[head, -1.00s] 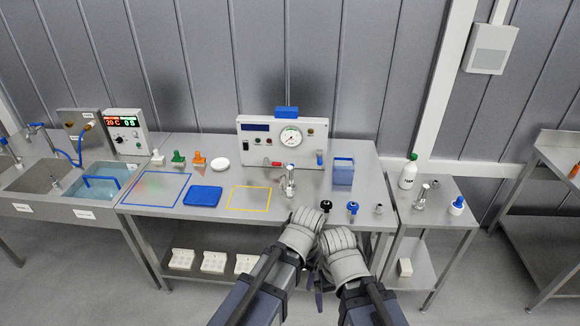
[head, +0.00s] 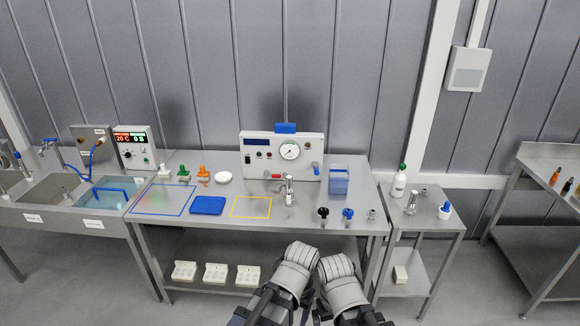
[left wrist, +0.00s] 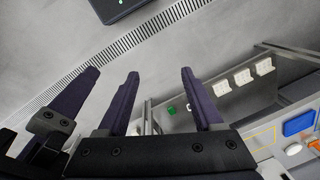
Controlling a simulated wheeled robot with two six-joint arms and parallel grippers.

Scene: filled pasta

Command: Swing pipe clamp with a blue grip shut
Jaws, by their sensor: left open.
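On the bench's front right stand small fittings: one with a blue grip (head: 347,214), one with a black grip (head: 323,212) and a bare metal one (head: 371,214). The blue-gripped one may be the pipe clamp; it is too small to tell whether its arm is open or shut. My left gripper (left wrist: 160,72) is open and empty in the left wrist view, clear of the bench and over the floor. A third dark finger beside it (left wrist: 78,92) seems to belong to my right gripper. Both arms fold low in front of the bench, and their jaws hardly show in the head view.
A metal tap-like fitting (head: 289,192) stands before the white gauge panel (head: 283,157). A blue bin (head: 339,181) stands behind the fittings. A side table (head: 425,220) with a bottle (head: 398,184) is at right. White blocks (head: 215,273) lie on the lower shelf.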

